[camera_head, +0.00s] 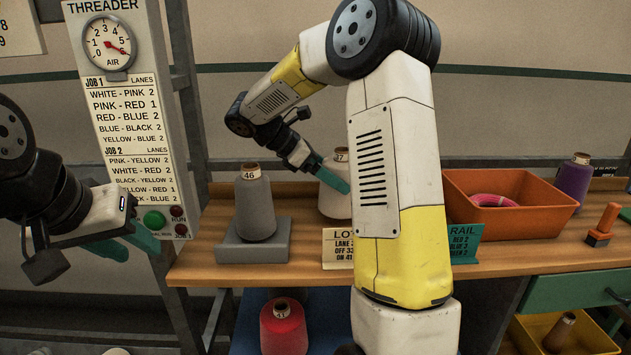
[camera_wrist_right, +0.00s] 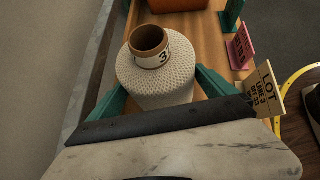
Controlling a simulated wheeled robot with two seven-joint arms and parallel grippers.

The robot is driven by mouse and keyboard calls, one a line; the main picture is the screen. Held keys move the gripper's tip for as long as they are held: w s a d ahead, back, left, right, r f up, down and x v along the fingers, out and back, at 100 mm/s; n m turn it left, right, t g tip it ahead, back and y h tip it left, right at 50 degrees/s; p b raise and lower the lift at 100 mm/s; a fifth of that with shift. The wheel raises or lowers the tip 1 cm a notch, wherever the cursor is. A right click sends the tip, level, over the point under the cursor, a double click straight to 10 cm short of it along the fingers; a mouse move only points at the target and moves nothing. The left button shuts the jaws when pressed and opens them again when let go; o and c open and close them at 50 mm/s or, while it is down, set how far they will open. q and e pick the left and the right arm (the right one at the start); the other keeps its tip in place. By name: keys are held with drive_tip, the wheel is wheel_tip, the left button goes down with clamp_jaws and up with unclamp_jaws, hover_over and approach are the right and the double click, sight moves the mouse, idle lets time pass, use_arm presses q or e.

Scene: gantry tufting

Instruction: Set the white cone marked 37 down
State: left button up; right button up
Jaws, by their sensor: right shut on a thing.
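The white cone marked 37 (camera_head: 334,201) is upright over the wooden bench, behind the lot card, partly hidden by my right arm. My right gripper (camera_head: 335,174) is shut on it, with teal fingers on either side. In the right wrist view the white cone (camera_wrist_right: 155,78) sits between the fingers, its brown tube top and part of its label showing. I cannot tell whether its base touches the bench. My left gripper (camera_head: 128,243) is at the left, open and empty, in front of the threader panel.
A grey cone marked 46 (camera_head: 255,208) stands on a grey block (camera_head: 252,250) left of the white cone. The lot card (camera_head: 338,248) stands at the bench's front edge. An orange bin (camera_head: 520,218) and a purple cone (camera_head: 574,182) are at right. A red cone (camera_head: 283,329) is below.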

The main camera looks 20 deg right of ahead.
drive_tip(key=shift+f, duration=0.75)
drive_tip(key=o, duration=1.7)
drive_tip(key=s+v, duration=0.1)
drive_tip(key=v, duration=1)
drive_tip(key=s+m+t+y, duration=0.2)
drive_tip(key=s+m+y, duration=0.2)
drive_tip(key=s, duration=0.3)
drive_tip(key=s+a+f+m+t+y, duration=0.1)
drive_tip(key=s+m+t+y, duration=0.1)
drive_tip(key=s+m+y, duration=0.2)
drive_tip(key=s+f+m+t+y, duration=0.1)
drive_tip(key=s+m+t+y, duration=0.2)
drive_tip(key=s+m, duration=0.5)
drive_tip(key=shift+s+a+f+m+y, duration=0.1)
drive_tip(key=shift+s+a+m+y, duration=0.15)
drive_tip(key=shift+s, duration=0.35)
drive_tip(key=shift+s+a+f+m+y, duration=0.15)
drive_tip(key=shift+s+y, duration=0.2)
drive_tip(key=shift+s, duration=0.25)
